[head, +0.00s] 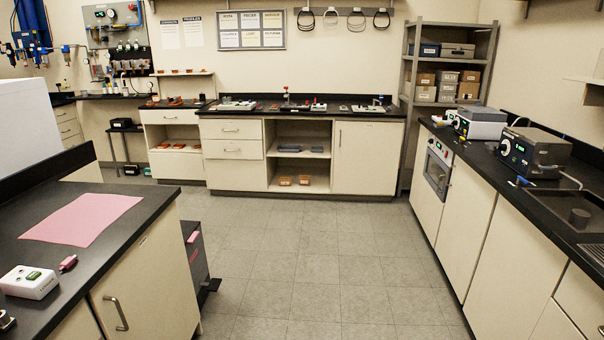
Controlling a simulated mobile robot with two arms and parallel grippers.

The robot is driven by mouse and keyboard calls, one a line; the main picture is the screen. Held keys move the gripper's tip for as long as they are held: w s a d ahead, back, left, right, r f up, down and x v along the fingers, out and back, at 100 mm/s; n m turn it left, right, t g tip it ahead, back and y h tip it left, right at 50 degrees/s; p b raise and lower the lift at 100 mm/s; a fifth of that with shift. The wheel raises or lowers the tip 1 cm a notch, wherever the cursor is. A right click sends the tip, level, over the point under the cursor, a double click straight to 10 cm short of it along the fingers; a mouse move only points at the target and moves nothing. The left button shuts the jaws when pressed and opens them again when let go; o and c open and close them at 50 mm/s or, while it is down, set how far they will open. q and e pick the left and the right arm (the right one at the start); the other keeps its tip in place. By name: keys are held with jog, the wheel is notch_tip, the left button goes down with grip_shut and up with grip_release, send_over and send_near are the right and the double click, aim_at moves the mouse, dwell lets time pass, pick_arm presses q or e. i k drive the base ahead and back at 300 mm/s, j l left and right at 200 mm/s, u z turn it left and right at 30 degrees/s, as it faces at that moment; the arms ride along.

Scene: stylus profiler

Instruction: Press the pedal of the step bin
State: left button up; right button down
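A dark grey bin-like box (194,256) stands on the floor at the far end of the left counter, partly hidden behind that counter's cabinet. It looks like the step bin. A small black part (212,285), which looks like its pedal, sticks out low on its right side, just above the floor. A pinkish patch shows near the top of the box. Its lid cannot be made out clearly. Neither of my grippers is in view.
The left counter (110,240) carries a pink mat (82,219) and a white device (29,282). The grey tiled floor (320,265) is clear between it and the right counter (478,170). Cabinets (365,158) and a shelf rack (450,75) line the back wall.

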aim_at(213, 286)
jog(key=i+l, duration=0.1)
jog(key=i, duration=0.75)
jog(key=i+l+u, duration=0.1)
jog(key=i, duration=0.75)
jog(key=i+u, duration=0.3)
jog(key=u, duration=0.15)
jog(key=i+l+u, duration=0.15)
jog(key=i+u, duration=0.15)
jog(key=u, duration=0.2)
jog(key=i+l+u, duration=0.2)
jog(key=u, duration=0.25)
jog(key=i+l+u, duration=0.25)
jog(key=u, duration=0.2)
jog(key=l, duration=0.1)
